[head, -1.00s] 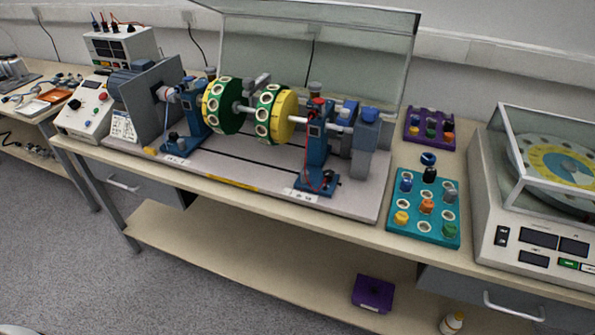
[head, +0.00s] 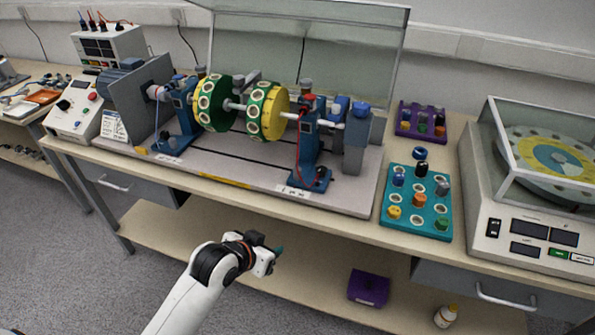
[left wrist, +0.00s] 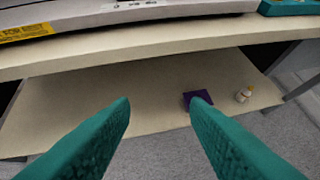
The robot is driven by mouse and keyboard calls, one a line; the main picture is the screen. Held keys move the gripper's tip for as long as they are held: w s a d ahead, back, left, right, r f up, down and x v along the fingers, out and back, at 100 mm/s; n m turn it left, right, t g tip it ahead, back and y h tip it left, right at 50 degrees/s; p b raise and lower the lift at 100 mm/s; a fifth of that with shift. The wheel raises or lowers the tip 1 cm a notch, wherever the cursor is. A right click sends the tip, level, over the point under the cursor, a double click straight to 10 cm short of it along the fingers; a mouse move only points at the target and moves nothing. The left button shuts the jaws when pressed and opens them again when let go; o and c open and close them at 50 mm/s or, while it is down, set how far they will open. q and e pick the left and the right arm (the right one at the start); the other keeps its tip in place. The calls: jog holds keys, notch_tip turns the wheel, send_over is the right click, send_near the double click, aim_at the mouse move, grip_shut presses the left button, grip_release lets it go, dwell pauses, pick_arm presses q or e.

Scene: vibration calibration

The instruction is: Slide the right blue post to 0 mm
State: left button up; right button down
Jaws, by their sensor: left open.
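The right blue post (head: 309,142) stands upright on the rig's base plate (head: 240,172), with a red knob on top and a red cable down its side. Its foot (head: 309,178) sits near a white scale label (head: 293,191) on the front edge; the marks are too small to read. The left blue post (head: 183,112) stands near the motor side. My left gripper (head: 279,250) is open and empty, in front of the bench and below its top, apart from the post. In the left wrist view its teal fingers (left wrist: 160,110) are spread, with the bench edge ahead. My right gripper is not seen.
Two yellow-and-green discs (head: 266,112) sit on the shaft between the posts. A clear raised cover (head: 300,45) stands behind. A teal tray (head: 417,203) and a balancing machine (head: 520,215) are to the right. A purple box (head: 368,287) lies on the lower shelf.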

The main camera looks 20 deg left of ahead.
aim_at(295, 172)
pick_arm(q)
jog(key=w+a+r+t+h, duration=0.15)
jog(key=w+r+t, duration=0.25)
jog(key=w+r, duration=0.65)
jog(key=shift+y, duration=0.25)
jog(key=x, duration=0.4)
jog(key=f+x, duration=0.1)
jog(key=x, duration=0.8)
jog(key=shift+s+a+f, duration=0.1)
jog(key=shift+a+f, duration=0.25)
grip_shut()
